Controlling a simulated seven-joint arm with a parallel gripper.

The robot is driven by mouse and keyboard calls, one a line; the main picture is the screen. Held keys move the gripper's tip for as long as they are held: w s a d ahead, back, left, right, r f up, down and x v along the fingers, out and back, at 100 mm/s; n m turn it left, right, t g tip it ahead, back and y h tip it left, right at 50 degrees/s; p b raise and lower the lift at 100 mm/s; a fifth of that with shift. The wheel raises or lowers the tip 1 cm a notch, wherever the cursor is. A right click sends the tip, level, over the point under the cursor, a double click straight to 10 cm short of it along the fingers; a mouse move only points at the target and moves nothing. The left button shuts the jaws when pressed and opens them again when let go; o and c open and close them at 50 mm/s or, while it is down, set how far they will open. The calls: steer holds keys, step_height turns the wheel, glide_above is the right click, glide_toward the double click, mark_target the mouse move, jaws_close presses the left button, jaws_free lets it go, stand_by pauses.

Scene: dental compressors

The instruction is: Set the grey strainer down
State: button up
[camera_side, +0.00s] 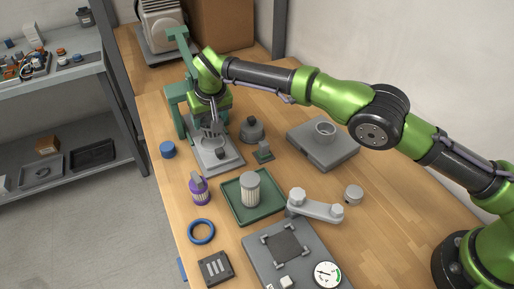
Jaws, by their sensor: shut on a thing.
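My gripper (212,127) points down over a grey flat base plate (226,163) beside a green frame (176,98). It is shut on a small grey piece, which appears to be the grey strainer (211,140). The strainer is small and partly hidden by the fingers. I cannot tell whether its underside touches the plate.
A green tray (274,211) holds a pale ribbed cylinder (250,189). Near it are a purple-banded part (199,190), a blue ring (201,231), a blue cap (168,149), a dark grey domed part (252,131) and a grey block with a round cup (325,130).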

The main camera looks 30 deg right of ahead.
steer(key=shift+w+a, duration=0.15)
steer(key=shift+f, duration=1.8)
steer(key=shift+f, duration=0.1)
steer(key=o, duration=1)
